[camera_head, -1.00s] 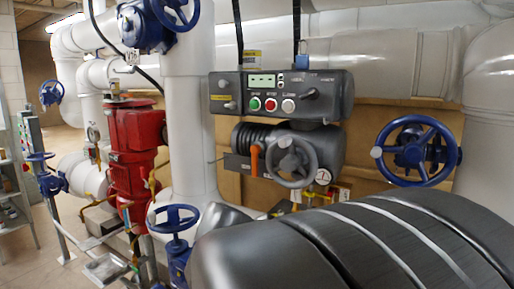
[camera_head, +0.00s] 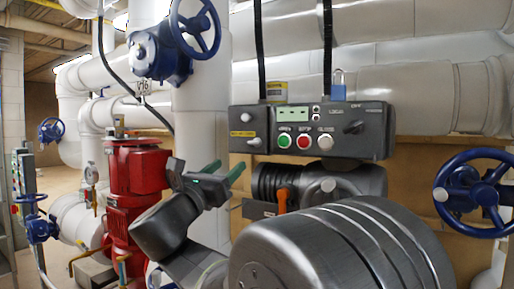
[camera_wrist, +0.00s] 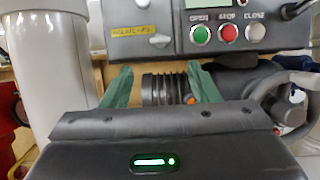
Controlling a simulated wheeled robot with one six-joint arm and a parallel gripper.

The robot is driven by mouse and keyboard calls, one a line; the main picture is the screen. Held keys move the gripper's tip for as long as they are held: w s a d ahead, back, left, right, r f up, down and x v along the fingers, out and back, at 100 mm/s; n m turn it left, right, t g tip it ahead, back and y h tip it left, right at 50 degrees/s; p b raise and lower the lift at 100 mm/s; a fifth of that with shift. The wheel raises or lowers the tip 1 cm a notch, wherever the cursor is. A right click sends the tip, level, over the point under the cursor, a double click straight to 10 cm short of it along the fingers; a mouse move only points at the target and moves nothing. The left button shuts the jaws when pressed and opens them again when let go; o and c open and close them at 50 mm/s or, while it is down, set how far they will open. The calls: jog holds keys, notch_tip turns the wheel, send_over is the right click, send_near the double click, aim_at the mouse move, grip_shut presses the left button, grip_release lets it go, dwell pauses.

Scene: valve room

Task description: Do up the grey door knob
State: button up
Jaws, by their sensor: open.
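The lower knob (camera_wrist: 160,41) also shows in the wrist view, beside a yellow label. My gripper (camera_head: 224,170) is open and empty, its green fingers apart, left of and below the box. In the wrist view my gripper (camera_wrist: 157,72) points at the black ribbed cylinder under the box, apart from the knobs. I cannot tell which knob is the grey door knob.
Green, red and white buttons (camera_head: 304,142) and a black selector (camera_head: 353,127) are on the box. An orange lever (camera_head: 282,200) sits below. A red pump (camera_head: 133,180) stands left, a blue handwheel (camera_head: 475,193) right. My arm hides much of the lower area.

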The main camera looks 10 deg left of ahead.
aim_at(253, 144)
jog(key=p+x, duration=0.2)
jog(key=x, duration=0.9)
jog(key=shift+w, duration=0.35)
jog(key=c, duration=1)
